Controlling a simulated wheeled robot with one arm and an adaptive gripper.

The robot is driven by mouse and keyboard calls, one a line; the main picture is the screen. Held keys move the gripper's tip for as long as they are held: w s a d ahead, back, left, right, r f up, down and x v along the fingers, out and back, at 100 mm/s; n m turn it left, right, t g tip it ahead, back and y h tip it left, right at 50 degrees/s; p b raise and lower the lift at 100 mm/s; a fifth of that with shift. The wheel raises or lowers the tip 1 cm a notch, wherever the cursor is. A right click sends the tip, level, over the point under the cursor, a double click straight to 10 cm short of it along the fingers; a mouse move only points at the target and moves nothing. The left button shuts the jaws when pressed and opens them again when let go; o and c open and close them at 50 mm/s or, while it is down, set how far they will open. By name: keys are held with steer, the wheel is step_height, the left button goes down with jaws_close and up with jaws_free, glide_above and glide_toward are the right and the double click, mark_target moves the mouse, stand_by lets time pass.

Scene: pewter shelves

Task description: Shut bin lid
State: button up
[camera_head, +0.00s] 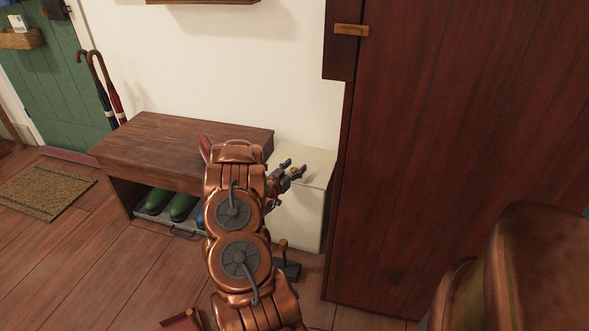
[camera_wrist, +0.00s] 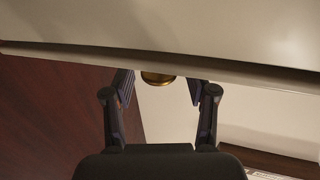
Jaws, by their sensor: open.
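The cream bin (camera_head: 303,214) stands between the wooden bench and the tall dark cabinet. Its lid (camera_head: 318,164) looks level on top in the head view; I cannot tell whether a narrow gap is left under it. In the wrist view the lid (camera_wrist: 190,30) fills the top, with its edge running across. A brass knob (camera_wrist: 157,78) shows just below that edge. My gripper (camera_head: 292,171) is open at the bin's upper front, and it also shows in the wrist view (camera_wrist: 160,88) with one finger on each side of the knob. Contact with the knob cannot be told.
The wooden bench (camera_head: 180,142) with green boots (camera_head: 182,207) below is left of the bin. The tall cabinet (camera_head: 440,150) stands close on the right. A small dark object with a brass-coloured knob (camera_head: 284,262) is on the floor before the bin.

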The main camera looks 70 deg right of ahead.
steer(key=shift+c, duration=0.2)
jaws_close()
stand_by(0.3)
